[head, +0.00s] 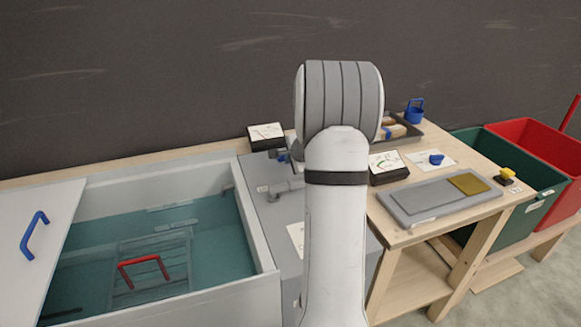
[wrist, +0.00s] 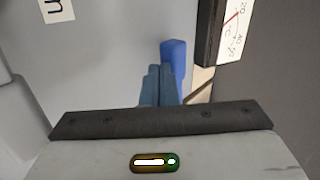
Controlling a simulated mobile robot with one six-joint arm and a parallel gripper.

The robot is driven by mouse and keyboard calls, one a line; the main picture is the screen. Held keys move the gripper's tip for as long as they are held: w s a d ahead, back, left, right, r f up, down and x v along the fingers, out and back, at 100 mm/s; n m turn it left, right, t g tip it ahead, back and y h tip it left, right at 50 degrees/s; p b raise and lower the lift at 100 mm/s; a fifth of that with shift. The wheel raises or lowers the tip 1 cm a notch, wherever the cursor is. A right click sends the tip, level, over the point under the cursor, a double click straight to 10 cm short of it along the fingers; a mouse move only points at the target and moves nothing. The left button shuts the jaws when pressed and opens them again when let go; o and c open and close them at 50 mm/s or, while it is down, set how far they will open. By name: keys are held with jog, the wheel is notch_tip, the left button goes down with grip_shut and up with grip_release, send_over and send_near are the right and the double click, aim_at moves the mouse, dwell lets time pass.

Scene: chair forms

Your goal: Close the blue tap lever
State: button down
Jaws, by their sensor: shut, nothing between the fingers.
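In the wrist view, a blue lever (wrist: 174,55) stands over a light grey surface, just beyond the tips of my gripper (wrist: 160,72). The fingers are blue-grey, together and empty. Their tips overlap the lever's lower left side in the picture; I cannot tell whether they touch it. The tap's grey pipe (head: 284,190) shows left of my arm.
A dark-sided gauge (wrist: 208,35) stands close right of the lever. A water-filled basin (head: 258,240) with a red-handled basket is at left.

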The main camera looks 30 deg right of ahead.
jog(key=shift+w+a, duration=0.15)
jog(key=shift+w, duration=0.1)
dwell(0.5)
jog(key=shift+s, duration=0.1)
